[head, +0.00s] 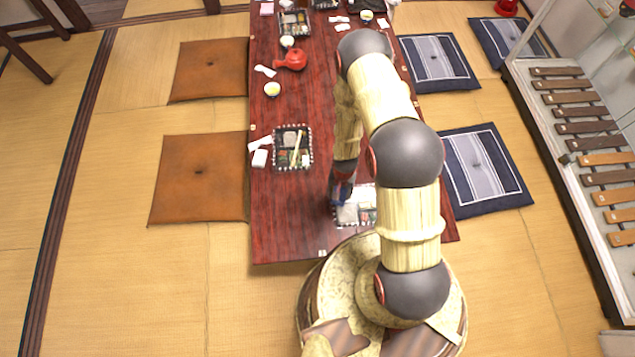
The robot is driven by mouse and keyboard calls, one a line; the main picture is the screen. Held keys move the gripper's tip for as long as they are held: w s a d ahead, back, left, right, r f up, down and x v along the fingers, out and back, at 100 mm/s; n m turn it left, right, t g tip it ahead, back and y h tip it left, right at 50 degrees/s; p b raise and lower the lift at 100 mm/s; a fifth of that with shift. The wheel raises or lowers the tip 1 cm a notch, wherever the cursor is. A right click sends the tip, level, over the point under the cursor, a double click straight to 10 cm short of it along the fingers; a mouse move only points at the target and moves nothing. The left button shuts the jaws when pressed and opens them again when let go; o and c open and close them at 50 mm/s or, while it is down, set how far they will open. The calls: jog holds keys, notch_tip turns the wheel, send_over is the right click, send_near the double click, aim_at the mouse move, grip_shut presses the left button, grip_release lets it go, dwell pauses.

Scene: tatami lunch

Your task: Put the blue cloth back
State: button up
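My gripper (338,201) points down at the front part of the long dark red table (285,215), at the left edge of a bento tray (367,195). My arm covers part of this tray. A small patch of blue shows at the gripper. It is too small to tell whether this is the blue cloth or part of the gripper. No blue cloth shows clearly anywhere else. The fingers are too small and dark to tell whether they are open or shut.
Another bento tray (293,148), white napkins (260,158), a yellow cup (272,89) and a red teapot (291,60) stand on the table. Brown cushions (198,180) lie left and navy cushions (485,170) right. The table's front left corner is bare.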

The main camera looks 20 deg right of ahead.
jog(key=w+a+f+b, duration=0.3)
jog(key=w+f, duration=0.1)
jog(key=w, duration=0.4)
jog(key=b, duration=0.2)
send_over(318, 185)
jog(key=f, duration=0.5)
jog(key=shift+s+d+f, duration=0.15)
jog(key=shift+s+f, duration=0.1)
jog(key=shift+s, duration=0.15)
jog(key=shift+w+f, duration=0.2)
jog(key=shift+f, duration=0.1)
jog(key=shift+w+f+b, duration=0.1)
jog(key=shift+f+b, duration=1)
jog(key=shift+f, duration=0.45)
jog(key=shift+f, duration=0.15)
jog(key=o, duration=1.1)
jog(key=shift+c, duration=0.2)
jog(key=shift+o, duration=0.3)
